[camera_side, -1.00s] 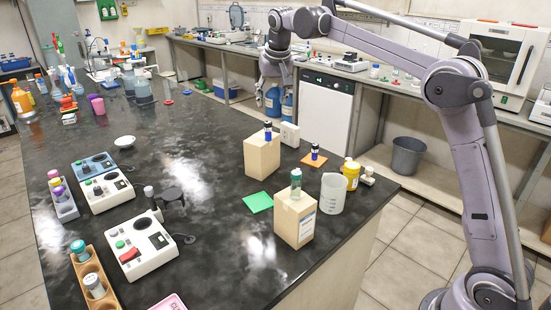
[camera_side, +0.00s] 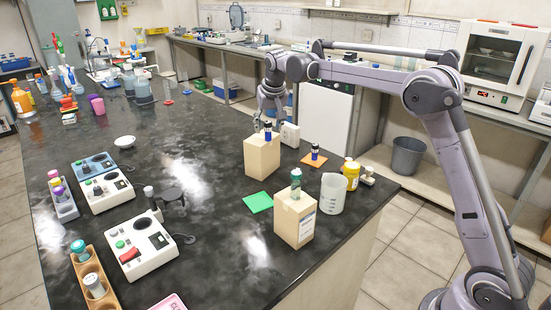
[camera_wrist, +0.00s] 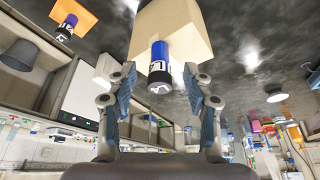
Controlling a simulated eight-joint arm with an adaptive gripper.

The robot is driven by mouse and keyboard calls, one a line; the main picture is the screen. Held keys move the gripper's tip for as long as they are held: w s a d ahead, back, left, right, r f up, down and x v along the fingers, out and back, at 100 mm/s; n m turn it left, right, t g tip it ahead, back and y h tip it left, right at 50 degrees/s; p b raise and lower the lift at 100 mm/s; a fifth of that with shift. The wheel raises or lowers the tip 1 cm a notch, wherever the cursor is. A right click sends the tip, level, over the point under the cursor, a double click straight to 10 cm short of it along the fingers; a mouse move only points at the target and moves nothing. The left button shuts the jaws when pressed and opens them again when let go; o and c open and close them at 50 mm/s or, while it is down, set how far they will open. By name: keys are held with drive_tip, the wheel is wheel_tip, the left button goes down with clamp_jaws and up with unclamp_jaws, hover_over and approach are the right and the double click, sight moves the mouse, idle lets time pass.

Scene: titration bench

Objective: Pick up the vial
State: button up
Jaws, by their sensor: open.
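My gripper (camera_side: 267,120) is just above and behind this vial in the side view. In the wrist view, my gripper (camera_wrist: 159,75) is open, with the vial (camera_wrist: 159,62) in line between its fingers; I see no contact. A similar blue and dark vial (camera_side: 315,151) stands on an orange pad (camera_side: 321,160).
A white beaker (camera_side: 333,194) and a yellow bottle (camera_side: 351,174) stand right of the boxes. A white block (camera_side: 289,135) is close behind the rear box. A green pad (camera_side: 258,202) lies in front.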

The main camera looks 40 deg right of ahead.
drive_tip(key=shift+x, duration=1.25)
clamp_jaws()
drive_tip(key=shift+r, duration=0.15)
